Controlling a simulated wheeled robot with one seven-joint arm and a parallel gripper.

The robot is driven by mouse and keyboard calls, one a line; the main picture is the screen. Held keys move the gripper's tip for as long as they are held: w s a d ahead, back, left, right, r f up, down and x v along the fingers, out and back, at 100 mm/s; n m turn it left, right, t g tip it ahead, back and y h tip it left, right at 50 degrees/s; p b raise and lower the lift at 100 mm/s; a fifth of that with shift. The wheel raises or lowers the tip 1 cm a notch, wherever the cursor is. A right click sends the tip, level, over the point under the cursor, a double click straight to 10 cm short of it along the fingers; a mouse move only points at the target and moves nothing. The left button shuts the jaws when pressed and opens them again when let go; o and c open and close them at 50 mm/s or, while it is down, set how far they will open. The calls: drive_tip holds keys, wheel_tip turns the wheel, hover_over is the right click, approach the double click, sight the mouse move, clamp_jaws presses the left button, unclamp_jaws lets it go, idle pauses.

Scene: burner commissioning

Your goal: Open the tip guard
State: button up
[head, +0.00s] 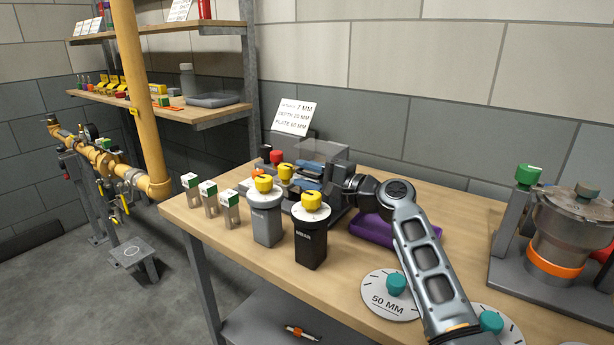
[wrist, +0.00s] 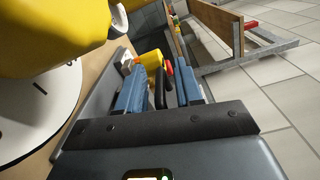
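My gripper (head: 326,190) is above the bench behind the black canister, partly hidden, pointing left. In the wrist view its two blue fingers (wrist: 160,90) stand apart, with dark parts and yellow and orange pieces showing between and beyond them. I cannot tell whether the fingers touch anything.
A grey canister (head: 266,222) and a black canister (head: 311,246), both yellow-capped, stand in front of the gripper. Several green-topped blocks stand left. A "50 MM" dial (head: 388,303) is nearer the front. A large yellow thing (wrist: 50,35) crowds the wrist view.

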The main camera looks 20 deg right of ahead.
drive_tip(key=c, duration=0.6)
drive_tip(key=shift+f, duration=0.1)
clamp_jaws()
drive_tip(key=shift+f, duration=0.1)
